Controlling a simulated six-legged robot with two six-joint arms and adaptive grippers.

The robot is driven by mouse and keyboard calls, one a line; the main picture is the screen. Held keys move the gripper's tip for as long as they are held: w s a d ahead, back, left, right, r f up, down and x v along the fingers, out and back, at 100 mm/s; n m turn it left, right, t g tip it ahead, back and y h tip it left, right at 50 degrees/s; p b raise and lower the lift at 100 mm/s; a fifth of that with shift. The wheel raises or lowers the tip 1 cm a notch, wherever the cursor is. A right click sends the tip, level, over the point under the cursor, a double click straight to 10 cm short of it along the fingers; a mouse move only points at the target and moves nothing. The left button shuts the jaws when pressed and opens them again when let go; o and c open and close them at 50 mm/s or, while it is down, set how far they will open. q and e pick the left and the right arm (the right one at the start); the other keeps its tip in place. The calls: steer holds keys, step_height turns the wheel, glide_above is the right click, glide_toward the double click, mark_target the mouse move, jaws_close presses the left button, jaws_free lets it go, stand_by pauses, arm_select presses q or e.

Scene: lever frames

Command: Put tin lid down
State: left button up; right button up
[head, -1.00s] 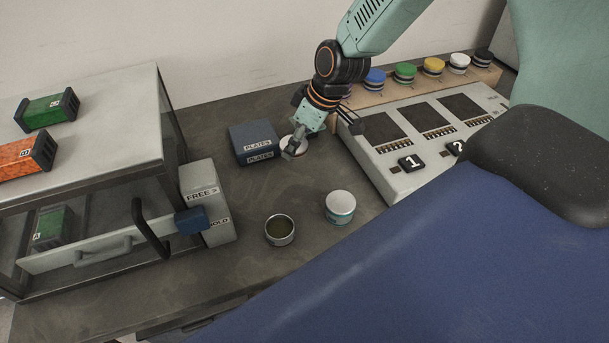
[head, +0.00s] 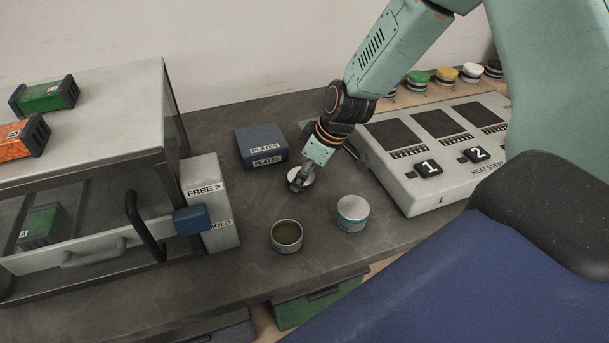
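My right gripper (head: 298,182), on the arm from the upper right, appears shut on a round pale tin lid (head: 306,178). The fingers cover part of the lid. The lid is in front of the dark blue plates box and behind the tins; I cannot tell whether it touches the counter. An open tin (head: 286,236) with dark greenish contents stands on the counter. A teal-and-white tin (head: 352,214) with a closed pale top stands to its right. My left gripper is not in view.
The plates box (head: 262,146) stands behind the lid. A grey heater panel (head: 440,150) with numbered tiles is at right. A glass-fronted cabinet (head: 90,130) with a handle and a blue latch (head: 192,220) is at left. Dark counter (head: 235,195) is clear between cabinet and lid.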

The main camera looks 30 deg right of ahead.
mark_target(309, 178)
steer(key=shift+s+d, duration=0.1)
steer(key=o, duration=0.8)
steer(key=shift+f, duration=0.1)
steer(key=shift+o, duration=0.7)
steer(key=shift+r, duration=0.3)
steer(key=p+v, duration=0.2)
steer(key=p, duration=0.1)
steer(key=shift+r, duration=0.3)
steer(key=p+v, duration=0.1)
steer(key=p, duration=0.1)
steer(key=shift+s+r+p, duration=0.1)
steer(key=shift+r+p, duration=0.15)
steer(key=shift+p, duration=0.15)
steer(key=p+v, duration=0.7)
steer(key=p, duration=0.4)
steer(key=shift+s+r+p, duration=0.15)
steer(key=shift+r+p, duration=0.15)
steer(key=shift+r, duration=0.05)
